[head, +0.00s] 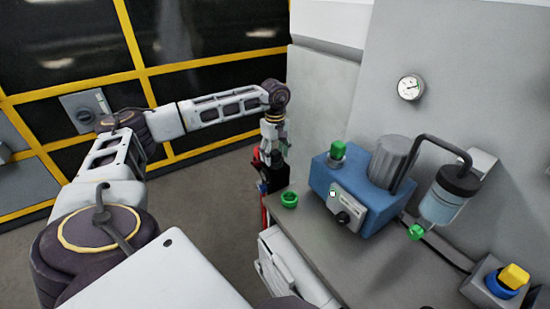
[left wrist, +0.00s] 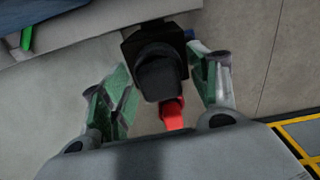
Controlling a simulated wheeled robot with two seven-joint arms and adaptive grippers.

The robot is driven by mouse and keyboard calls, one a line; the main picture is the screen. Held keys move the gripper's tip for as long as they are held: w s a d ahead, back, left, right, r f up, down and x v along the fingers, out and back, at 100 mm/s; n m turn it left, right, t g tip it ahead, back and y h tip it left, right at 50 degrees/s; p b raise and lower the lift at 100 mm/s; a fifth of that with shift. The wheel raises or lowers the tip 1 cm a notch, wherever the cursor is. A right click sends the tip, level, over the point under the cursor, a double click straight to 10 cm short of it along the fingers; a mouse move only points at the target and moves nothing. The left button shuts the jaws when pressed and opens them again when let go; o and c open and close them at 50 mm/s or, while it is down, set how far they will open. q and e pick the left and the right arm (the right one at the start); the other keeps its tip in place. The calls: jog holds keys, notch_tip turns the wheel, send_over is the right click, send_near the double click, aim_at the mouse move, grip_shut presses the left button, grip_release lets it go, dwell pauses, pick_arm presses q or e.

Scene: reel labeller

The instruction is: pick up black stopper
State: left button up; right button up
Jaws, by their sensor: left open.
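The black stopper (left wrist: 160,75) shows in the left wrist view as a dark, rounded block in front of a wider black piece, with a red part (left wrist: 173,112) just below it. My left gripper (left wrist: 163,84) is open, with one green-padded finger on each side of the stopper. I see a gap on both sides, and no grip on it. In the head view my left gripper (head: 272,148) points down at the bench's left end, above a black part (head: 280,178). The gripper partly hides what is below it there. My right gripper is in neither view.
A blue pump unit (head: 345,195) with a grey cylinder stands on the grey bench (head: 365,270). A clear jar (head: 445,200) and a yellow-topped switch (head: 513,277) are farther right. A wall panel (head: 328,110) rises behind.

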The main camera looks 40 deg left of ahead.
aim_at(275, 151)
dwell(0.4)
pick_arm(q)
jog(key=c, duration=1.2)
jog(key=shift+r, duration=0.15)
jog(key=shift+r, duration=4.9)
